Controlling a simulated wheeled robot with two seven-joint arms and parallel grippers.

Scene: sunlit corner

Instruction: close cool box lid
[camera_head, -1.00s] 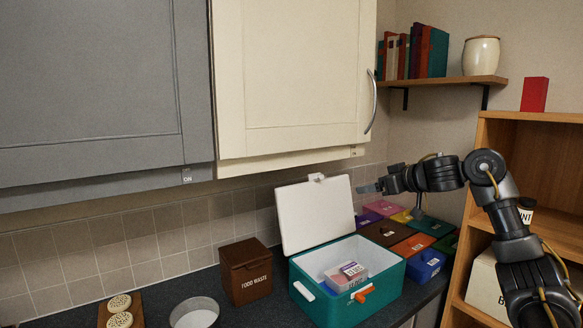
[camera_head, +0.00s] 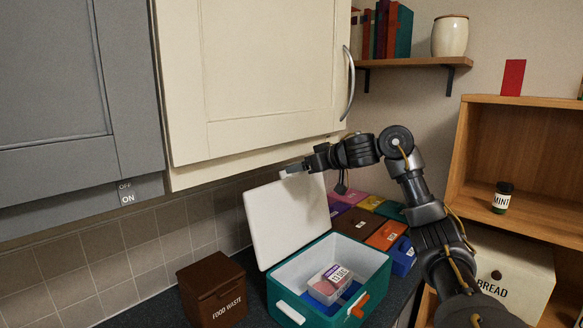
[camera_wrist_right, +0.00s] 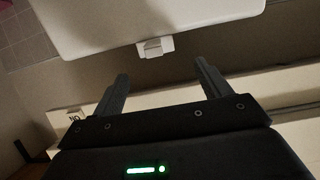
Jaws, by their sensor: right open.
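The cool box is a teal box (camera_head: 297,303) with a white inside, standing on the dark counter. Its white lid (camera_head: 285,220) stands open, tilted back toward the tiled wall; it also fills the top of the right wrist view (camera_wrist_right: 140,18). A small white catch (camera_wrist_right: 155,47) sticks out from the lid's edge. My right gripper (camera_head: 292,168) is at the lid's top edge, below the cream cupboard. In the right wrist view its fingers (camera_wrist_right: 162,78) are apart and empty, with the catch just beyond the tips. My left gripper is out of view.
The cream cupboard (camera_head: 250,80) hangs close above my right gripper.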

